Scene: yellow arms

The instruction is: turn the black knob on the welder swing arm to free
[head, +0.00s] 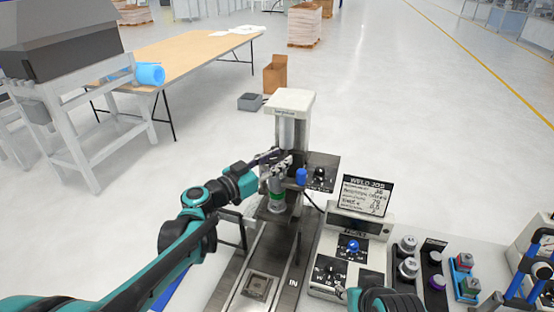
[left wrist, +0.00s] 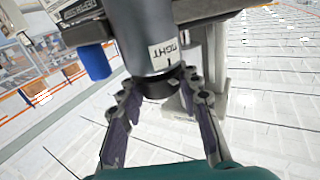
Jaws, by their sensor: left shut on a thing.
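The welder (head: 290,103) stands upright in the middle of the head view, with a pale head and a grey column. In the left wrist view the black knob (left wrist: 160,88) sits at the end of a dark grey cylinder (left wrist: 143,35). A white label (left wrist: 164,54) there reads what looks like "TIGHT". My left gripper (head: 284,160) is at the swing arm. In the left wrist view its fingers (left wrist: 158,84) are closed on both sides of the black knob. The knob cannot be made out in the head view.
A blue knob (head: 301,176) hangs beside the column, close to my left gripper. A sign (head: 366,197) headed "WELD JOB" stands above a control box (head: 343,277) on the right. Several small knobs and buttons sit farther right.

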